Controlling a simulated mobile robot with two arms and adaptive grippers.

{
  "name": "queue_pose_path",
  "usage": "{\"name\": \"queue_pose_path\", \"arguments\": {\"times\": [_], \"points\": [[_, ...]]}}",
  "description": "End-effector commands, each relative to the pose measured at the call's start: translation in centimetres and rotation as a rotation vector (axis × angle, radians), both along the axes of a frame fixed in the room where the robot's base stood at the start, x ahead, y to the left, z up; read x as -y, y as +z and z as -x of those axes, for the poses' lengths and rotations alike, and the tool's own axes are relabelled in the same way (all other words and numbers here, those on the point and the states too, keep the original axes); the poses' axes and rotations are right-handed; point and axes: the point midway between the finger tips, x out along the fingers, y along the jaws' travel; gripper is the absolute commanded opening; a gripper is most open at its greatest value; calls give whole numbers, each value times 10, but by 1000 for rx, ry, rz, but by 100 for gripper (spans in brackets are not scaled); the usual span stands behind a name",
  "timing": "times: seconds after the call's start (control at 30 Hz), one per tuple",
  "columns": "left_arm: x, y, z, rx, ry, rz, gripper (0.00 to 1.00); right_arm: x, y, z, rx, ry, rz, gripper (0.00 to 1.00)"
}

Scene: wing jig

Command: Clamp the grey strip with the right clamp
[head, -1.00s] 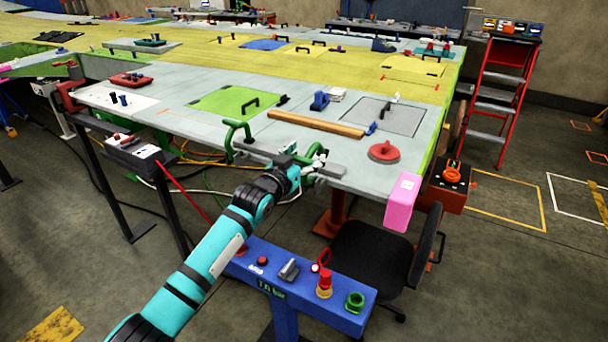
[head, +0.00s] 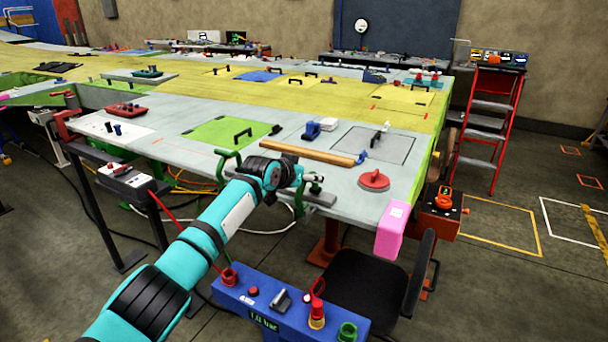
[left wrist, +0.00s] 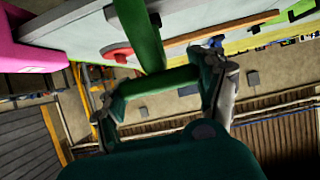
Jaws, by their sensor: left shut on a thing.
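The right clamp (head: 315,187) is green and sits at the front edge of the table, near its right corner. My left gripper (head: 298,180) is at this clamp, and my wrist hides much of both. In the left wrist view, a green clamp bar (left wrist: 155,82) lies between the fingers of my left gripper (left wrist: 165,92), which is shut on it. The grey strip (head: 325,199) lies along the table's front edge. Its right end shows past the clamp, and my arm covers its middle. Whether the clamp presses on the strip cannot be seen. My right gripper is not in view.
Another green clamp (head: 222,165) stands to the left on the same edge. A wooden bar (head: 308,153), a red disc (head: 373,180) and a pink block (head: 391,232) are close by. A blue console (head: 285,305) and a black chair (head: 355,283) stand below the edge.

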Motion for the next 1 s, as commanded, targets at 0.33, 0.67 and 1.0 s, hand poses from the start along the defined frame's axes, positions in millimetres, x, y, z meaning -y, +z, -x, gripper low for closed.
{"name": "queue_pose_path", "arguments": {"times": [0.33,0.67,1.0], "points": [[1,-6,1,-31,-1,-13,10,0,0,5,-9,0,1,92],[1,-8,1,-40,-1,-17,10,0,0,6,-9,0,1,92],[1,-10,2,-43,0,-18,10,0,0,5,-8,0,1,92]]}}
